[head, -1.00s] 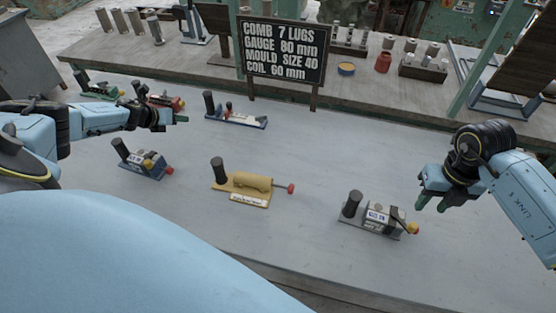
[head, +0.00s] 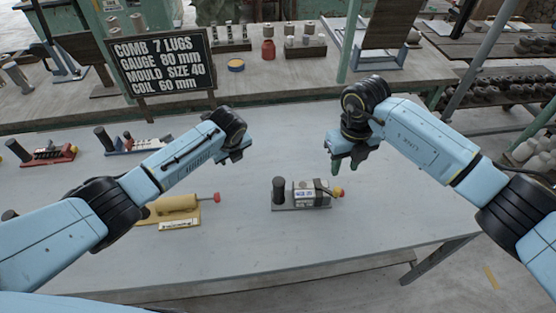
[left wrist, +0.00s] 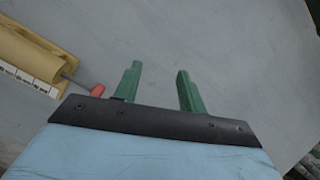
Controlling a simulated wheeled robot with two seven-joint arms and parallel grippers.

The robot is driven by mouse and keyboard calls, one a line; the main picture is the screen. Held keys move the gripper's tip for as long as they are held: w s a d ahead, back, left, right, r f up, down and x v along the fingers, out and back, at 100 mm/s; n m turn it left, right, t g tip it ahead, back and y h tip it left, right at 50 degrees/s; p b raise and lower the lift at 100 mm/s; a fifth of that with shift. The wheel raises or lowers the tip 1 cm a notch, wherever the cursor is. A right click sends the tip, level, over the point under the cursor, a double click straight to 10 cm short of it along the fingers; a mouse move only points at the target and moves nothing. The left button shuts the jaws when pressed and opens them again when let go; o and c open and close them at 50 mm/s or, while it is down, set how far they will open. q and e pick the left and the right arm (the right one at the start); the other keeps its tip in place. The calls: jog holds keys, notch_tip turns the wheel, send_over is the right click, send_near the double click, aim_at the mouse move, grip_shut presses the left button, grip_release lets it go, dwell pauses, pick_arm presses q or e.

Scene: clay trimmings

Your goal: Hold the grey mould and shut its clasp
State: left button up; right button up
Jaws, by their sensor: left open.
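The grey mould (head: 305,196) sits on the table right of centre in the head view. It has an upright black handle (head: 279,190) at its left end and a white label on its side. A dark lever with a yellow knob (head: 338,192) is at its right end; I cannot tell how the clasp stands. My left gripper (head: 240,156) is open and empty, above the table, up and left of the mould. In the left wrist view its green fingers (left wrist: 158,85) have only bare table between them. My right gripper (head: 345,168) is open and empty, above and right of the mould.
Red (head: 45,153) and blue-based (head: 135,145) tools stand farther left. A sign (head: 160,65) stands at the back. The table right of the mould is clear.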

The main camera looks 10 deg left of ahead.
aim_at(279, 191)
pick_arm(q)
jog(key=s+d+r+m+g, duration=0.1)
jog(key=s+d+r, duration=0.1)
jog(key=d, duration=0.3)
jog(key=s+d+r+m+g+h, duration=0.1)
jog(key=s+d+r, duration=0.1)
jog(key=d, duration=0.3)
jog(key=s+d+r+m+g+h, duration=0.1)
jog(key=s+d+r, duration=0.1)
jog(key=d, duration=0.3)
jog(key=shift+r+m+g, duration=0.3)
jog(key=shift+r+g, duration=0.1)
jog(key=shift+r, duration=0.25)
notch_tip(279, 191, down, 13)
jog(key=shift+f, duration=0.1)
grip_shut()
pick_arm(e)
jog(key=shift+o, duration=0.5)
